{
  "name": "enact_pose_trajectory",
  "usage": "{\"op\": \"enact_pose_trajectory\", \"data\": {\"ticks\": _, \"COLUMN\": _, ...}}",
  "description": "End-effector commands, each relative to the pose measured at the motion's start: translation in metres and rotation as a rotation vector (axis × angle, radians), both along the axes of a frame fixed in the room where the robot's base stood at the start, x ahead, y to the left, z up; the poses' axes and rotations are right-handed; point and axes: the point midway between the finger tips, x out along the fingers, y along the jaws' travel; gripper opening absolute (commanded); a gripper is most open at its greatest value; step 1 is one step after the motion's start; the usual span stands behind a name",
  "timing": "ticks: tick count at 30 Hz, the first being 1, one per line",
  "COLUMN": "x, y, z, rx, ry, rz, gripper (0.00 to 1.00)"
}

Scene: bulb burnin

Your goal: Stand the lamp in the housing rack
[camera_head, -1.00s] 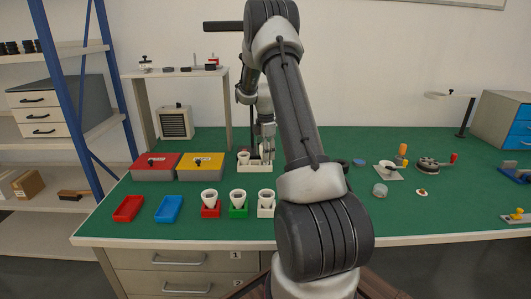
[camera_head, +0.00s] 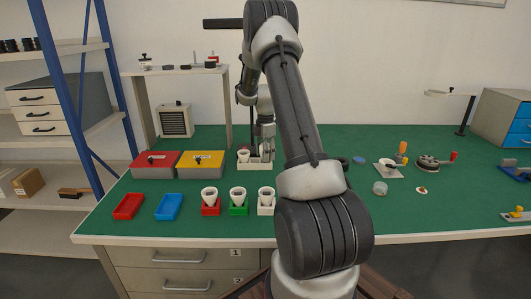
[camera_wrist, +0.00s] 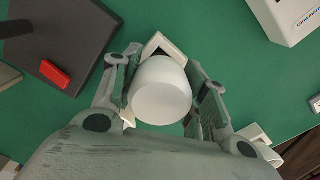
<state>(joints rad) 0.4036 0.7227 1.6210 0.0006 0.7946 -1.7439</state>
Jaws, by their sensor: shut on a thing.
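A white rounded lamp (camera_wrist: 161,90) sits between the two fingers of my gripper (camera_wrist: 163,100) in the wrist view, and the gripper is shut on it. A white square-edged holder (camera_wrist: 155,44) shows just beyond the lamp; whether they touch cannot be told. In the head view my gripper (camera_head: 266,150) is down at the right part of the low white rack (camera_head: 247,167), toward the back of the bench. Another white lamp (camera_head: 243,155) stands in the rack's left part. My arm hides the area right of the rack, and the held lamp is hard to make out there.
White cups stand in red (camera_head: 210,210), green (camera_head: 238,209) and white (camera_head: 265,209) holders in front. Red (camera_head: 128,207) and blue (camera_head: 169,208) trays lie left. Red (camera_head: 154,166) and yellow (camera_head: 200,165) boxes stand left of the rack. Green bench (camera_head: 190,187) between is clear.

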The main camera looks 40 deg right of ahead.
Motion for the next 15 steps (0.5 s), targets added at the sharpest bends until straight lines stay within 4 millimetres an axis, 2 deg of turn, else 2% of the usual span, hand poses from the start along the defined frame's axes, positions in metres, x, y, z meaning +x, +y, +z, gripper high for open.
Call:
{"op": "enact_pose_trajectory", "data": {"ticks": 12, "x": 0.0001, "y": 0.0, "z": -0.0032, "rx": 0.0, "ry": -0.001, "rz": 0.0, "gripper": 0.21}}
{"op": "enact_pose_trajectory", "data": {"ticks": 13, "x": 0.0001, "y": 0.0, "z": -0.0032, "rx": 0.0, "ry": -0.001, "rz": 0.0, "gripper": 0.45}}
{"op": "enact_pose_trajectory", "data": {"ticks": 15, "x": 0.0001, "y": 0.0, "z": -0.0032, "rx": 0.0, "ry": -0.001, "rz": 0.0, "gripper": 0.58}}
